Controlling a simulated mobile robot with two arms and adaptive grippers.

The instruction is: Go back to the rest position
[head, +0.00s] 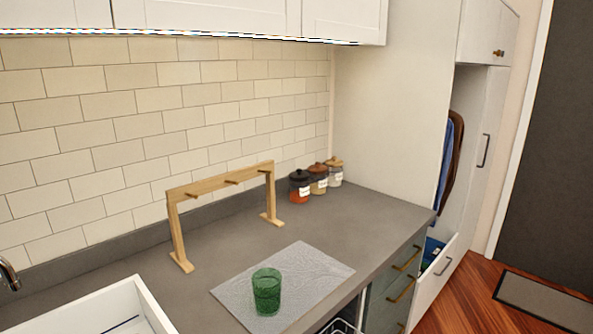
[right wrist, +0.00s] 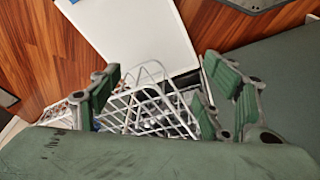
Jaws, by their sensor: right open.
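My right gripper (right wrist: 162,75) shows in the right wrist view with its green-padded fingers spread wide apart. No object is held between them. A white wire rack (right wrist: 150,100) shows beyond the fingers, and I cannot tell how far it is from them. Neither of my grippers shows in the head view. My left gripper is in no view.
A green glass (head: 266,291) stands upright on a grey mat (head: 315,267) on the counter (head: 345,215). Behind are a wooden peg rack (head: 222,181) and several lidded jars (head: 318,181). A white sink (head: 95,312) is front left. A lower cabinet pull-out (head: 433,285) stands open at right.

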